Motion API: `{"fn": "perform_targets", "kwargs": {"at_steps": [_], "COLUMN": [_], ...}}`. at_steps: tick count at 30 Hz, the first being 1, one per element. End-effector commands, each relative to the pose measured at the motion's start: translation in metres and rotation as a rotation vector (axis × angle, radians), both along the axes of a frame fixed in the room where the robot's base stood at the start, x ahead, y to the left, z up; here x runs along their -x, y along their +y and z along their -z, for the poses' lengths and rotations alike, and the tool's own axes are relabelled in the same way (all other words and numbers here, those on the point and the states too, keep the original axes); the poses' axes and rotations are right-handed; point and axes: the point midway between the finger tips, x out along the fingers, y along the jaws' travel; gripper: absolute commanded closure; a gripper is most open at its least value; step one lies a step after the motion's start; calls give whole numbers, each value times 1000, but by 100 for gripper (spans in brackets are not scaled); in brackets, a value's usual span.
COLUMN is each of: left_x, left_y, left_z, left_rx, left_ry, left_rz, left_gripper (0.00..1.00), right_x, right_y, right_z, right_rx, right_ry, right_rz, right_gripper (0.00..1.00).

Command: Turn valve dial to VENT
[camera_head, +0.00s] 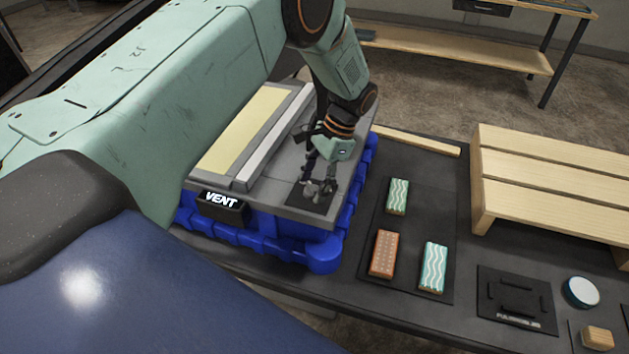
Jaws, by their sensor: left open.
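A blue console with a grey top (240,184) sits on the dark table. On its front edge a black display (221,206) shows the word VENT in white. A dark square plate (307,199) lies at the right end of the console's top. A small grey valve dial (317,187) seems to sit on this plate, largely hidden by the gripper fingers. My left gripper (319,181) points down over the plate with its fingers open around the dial. I cannot tell whether they touch it. My right gripper is not in view.
A dark mat (414,267) right of the console carries an orange block (384,254) and two teal wavy-patterned blocks (433,267). A wooden slatted stand (550,180) is at the right. A black holder (515,299) and a round white-and-teal tin (580,292) lie at the front right.

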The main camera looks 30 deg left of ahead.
Motion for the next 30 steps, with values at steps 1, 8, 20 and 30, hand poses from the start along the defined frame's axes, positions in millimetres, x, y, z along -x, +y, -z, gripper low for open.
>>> {"fn": "perform_targets", "kwargs": {"at_steps": [1,8,20,30], "left_x": [0,-2,-27,-39], "left_y": [0,-1,-16,-23], "left_z": [0,-5,-75,-110], "left_rx": [-1,0,-1,0], "left_ry": [1,0,-4,0], "left_rz": [0,1,2,0], "left_gripper": [42,42,42,42], "right_x": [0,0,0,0], "right_y": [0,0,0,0], "right_z": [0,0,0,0], "right_rx": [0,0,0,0], "right_ry": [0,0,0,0], "right_rz": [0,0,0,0], "right_gripper": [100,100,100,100]}}
